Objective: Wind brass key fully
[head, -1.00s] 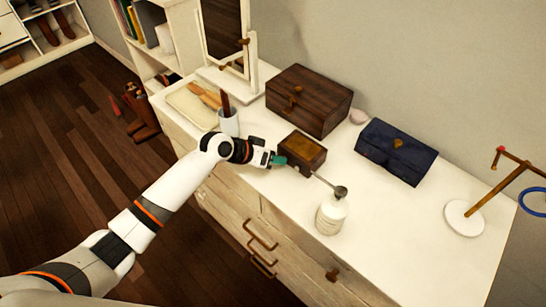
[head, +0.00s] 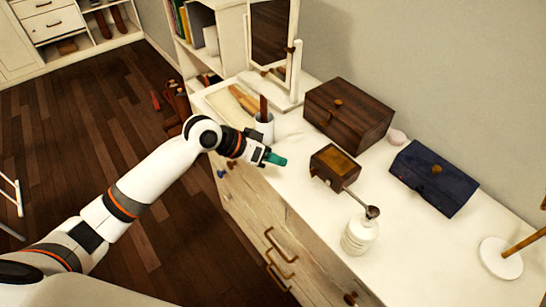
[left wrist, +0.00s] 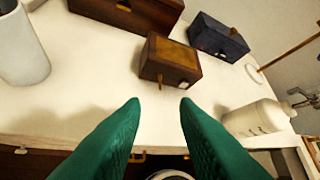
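A small brown wooden box (head: 328,168) with a gold-toned lid panel sits on the white dresser top. In the left wrist view the box (left wrist: 172,62) is straight ahead, and a short brass peg, which looks like the key (left wrist: 160,84), sticks out of its near face. A thin rod with a dark round end (head: 372,211) reaches from the box's right side. My left gripper (head: 276,160) is in front of the box, apart from it. Its green fingers (left wrist: 160,102) are spread and empty, with the key beyond the gap between them. My right gripper is not in view.
A white bottle (head: 360,236) stands right of the small box, and a white cup (head: 263,128) stands to its left. A large dark wooden box (head: 348,113) and a navy box (head: 433,178) are behind. The dresser's front edge is below my left gripper.

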